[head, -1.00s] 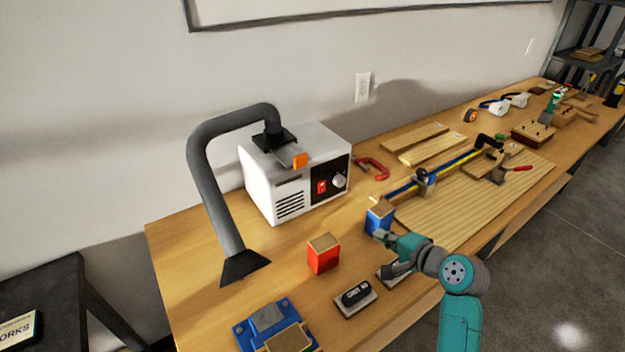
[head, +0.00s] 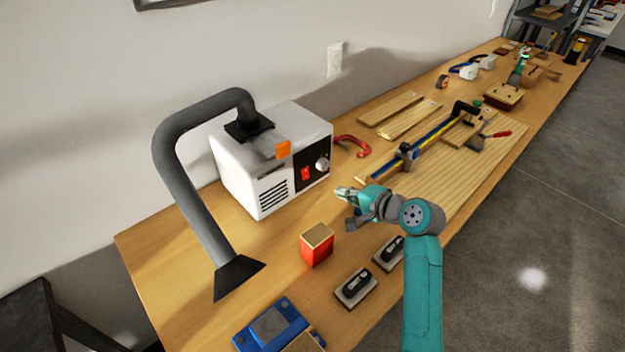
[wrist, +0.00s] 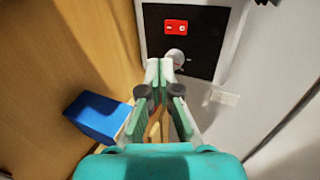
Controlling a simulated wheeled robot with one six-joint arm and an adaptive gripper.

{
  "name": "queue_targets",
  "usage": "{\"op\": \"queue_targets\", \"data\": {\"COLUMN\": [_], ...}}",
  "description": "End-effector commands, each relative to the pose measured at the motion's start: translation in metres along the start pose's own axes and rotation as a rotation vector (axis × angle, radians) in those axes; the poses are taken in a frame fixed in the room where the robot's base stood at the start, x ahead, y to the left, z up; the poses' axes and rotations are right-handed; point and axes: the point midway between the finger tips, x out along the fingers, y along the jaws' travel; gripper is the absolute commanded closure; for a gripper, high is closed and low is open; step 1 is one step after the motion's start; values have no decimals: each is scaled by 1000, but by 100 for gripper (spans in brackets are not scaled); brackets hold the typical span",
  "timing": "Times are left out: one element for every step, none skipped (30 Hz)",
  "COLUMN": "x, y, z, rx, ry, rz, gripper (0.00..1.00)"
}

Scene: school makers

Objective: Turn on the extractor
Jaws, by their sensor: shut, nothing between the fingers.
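The extractor (head: 262,160) is a white box with a grey bent hose (head: 190,190), standing on the workbench by the wall. Its black front panel carries a red rocker switch (head: 306,173) and a silver knob (head: 321,164). In the wrist view the red switch (wrist: 176,27) lies beyond the fingertips, and the knob (wrist: 175,57) shows just past them. My gripper (head: 343,193) is shut and empty, in front of the panel and to the right of the switch in the head view. In the wrist view my gripper (wrist: 158,66) points toward the panel; I cannot tell whether it touches the knob.
A blue block (wrist: 98,117) stands beside my gripper in the wrist view. A red block (head: 317,245) and sanding blocks (head: 356,288) sit nearer the bench's front. A red clamp (head: 353,144) lies right of the extractor. Boards and tools fill the bench farther right.

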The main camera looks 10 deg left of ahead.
Motion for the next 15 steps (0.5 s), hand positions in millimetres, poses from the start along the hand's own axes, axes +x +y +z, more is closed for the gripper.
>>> {"op": "queue_targets", "data": {"x": [7, 12, 19, 24, 30, 37, 43, 49, 56, 62, 67, 75, 80, 86, 92], "y": [0, 0, 0, 0, 0, 0, 0, 0, 0, 0, -1, -1, 0, 0, -1], "z": [0, 0, 1, 1, 1, 1, 1, 1, 1, 1, 1, 1, 1, 1, 1], "rx": [0, 0, 0, 0, -1, -1, -1, -1, 0, 0, 0, 0, 0, 0, -1], "ry": [-1, -1, -2, -2, -2, -2, -1, -2, -3, -2, -2, -2, -2, -2, -1], "rz": [0, 1, 1, 2, 1, 2, 1, 1, 2, 1, 1, 1, 1, 1, 1], "gripper": [100, 100, 100, 100, 100, 100, 100, 100, 100, 100, 100, 100, 100, 100, 100]}}
